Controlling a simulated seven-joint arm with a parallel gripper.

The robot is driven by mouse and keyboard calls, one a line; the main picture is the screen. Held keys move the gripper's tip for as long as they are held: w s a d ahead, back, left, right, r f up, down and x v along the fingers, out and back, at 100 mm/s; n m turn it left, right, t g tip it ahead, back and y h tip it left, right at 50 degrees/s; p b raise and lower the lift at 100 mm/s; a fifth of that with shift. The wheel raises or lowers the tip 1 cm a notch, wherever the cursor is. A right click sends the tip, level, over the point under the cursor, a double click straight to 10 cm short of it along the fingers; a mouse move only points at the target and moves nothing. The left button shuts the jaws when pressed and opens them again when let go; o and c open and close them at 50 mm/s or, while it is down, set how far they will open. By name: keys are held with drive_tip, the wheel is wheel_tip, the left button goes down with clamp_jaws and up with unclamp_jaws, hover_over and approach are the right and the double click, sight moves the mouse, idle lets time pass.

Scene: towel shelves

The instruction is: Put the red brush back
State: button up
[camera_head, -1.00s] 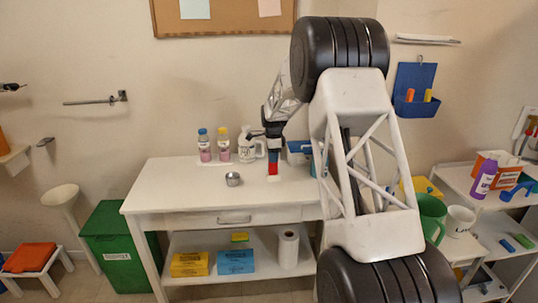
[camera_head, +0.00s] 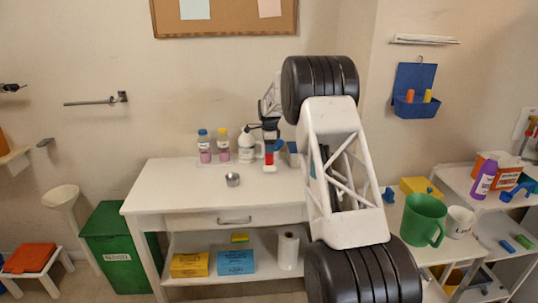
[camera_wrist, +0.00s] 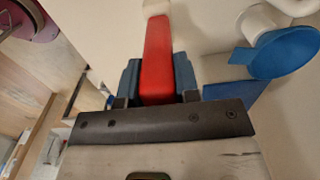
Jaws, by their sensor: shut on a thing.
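The red brush (camera_wrist: 157,60) is between the blue fingers of my gripper (camera_wrist: 157,85), which is shut on it, in the wrist view. Its long red handle points away from the gripper to a pale end at the top. In the head view the brush (camera_head: 269,157) hangs below my gripper (camera_head: 270,147), over the back of the white table (camera_head: 185,190). Whether its lower end touches the tabletop is unclear.
A white jug (camera_head: 247,147) stands just left of the gripper, beside two pink bottles. A metal cup (camera_head: 232,180) is nearer the front. A blue funnel-like piece (camera_wrist: 285,52) is at right in the wrist view. The table's left front is clear.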

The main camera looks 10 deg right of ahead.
drive_tip(key=shift+w, duration=0.4)
drive_tip(key=shift+f, duration=0.1)
drive_tip(key=shift+f, duration=1.8)
drive_tip(key=o, duration=0.9)
wheel_tip(320, 180, up, 12)
drive_tip(key=shift+r, duration=0.1)
